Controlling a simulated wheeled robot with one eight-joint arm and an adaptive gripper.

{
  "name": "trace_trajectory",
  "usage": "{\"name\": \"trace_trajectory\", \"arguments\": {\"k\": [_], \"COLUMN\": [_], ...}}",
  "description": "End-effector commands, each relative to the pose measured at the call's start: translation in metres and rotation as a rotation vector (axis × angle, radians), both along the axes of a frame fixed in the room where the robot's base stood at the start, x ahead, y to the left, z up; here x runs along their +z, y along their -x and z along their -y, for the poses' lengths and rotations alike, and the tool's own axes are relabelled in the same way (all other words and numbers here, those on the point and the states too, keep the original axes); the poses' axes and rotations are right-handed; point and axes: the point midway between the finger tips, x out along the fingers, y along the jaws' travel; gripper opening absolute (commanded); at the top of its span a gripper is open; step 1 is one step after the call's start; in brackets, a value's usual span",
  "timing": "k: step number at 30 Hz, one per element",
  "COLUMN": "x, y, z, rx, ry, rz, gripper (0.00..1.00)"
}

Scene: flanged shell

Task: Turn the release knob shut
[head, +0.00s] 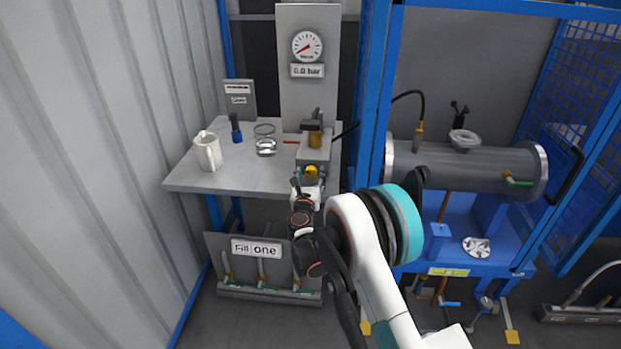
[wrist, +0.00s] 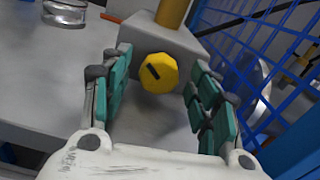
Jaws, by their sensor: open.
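The release knob is a yellow, faceted disc with a dark mark across its face; it shows in the wrist view (wrist: 158,73) on the front of a grey block (wrist: 160,40). In the head view the knob (head: 311,171) sits low on the pump block at the right end of the shelf. My gripper (wrist: 163,95) is open, its green-padded fingers apart to the left and right of the knob. I see no contact with it. In the head view my gripper (head: 308,190) is just in front of the knob, partly hidden by my arm.
A gauge (head: 307,46) above the block has its needle at lower left, over a "0.0 bar" label. Blue mesh (wrist: 262,65) stands close to the right of my gripper.

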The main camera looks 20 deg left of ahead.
Motion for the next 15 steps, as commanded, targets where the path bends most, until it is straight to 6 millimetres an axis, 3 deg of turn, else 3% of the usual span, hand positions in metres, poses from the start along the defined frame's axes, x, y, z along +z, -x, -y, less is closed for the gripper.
{"name": "trace_trajectory", "arguments": {"k": [6,14,15], "x": [0.0001,0.0008,0.0008], "y": [-0.0121,-0.0128,-0.0128], "z": [-0.0034,-0.0035,-0.0035], "rx": [0.001,0.001,0.001], "ry": [0.0,0.0,0.0], "rz": [0.0,0.0,0.0], "gripper": [0.55,0.55,0.46]}}
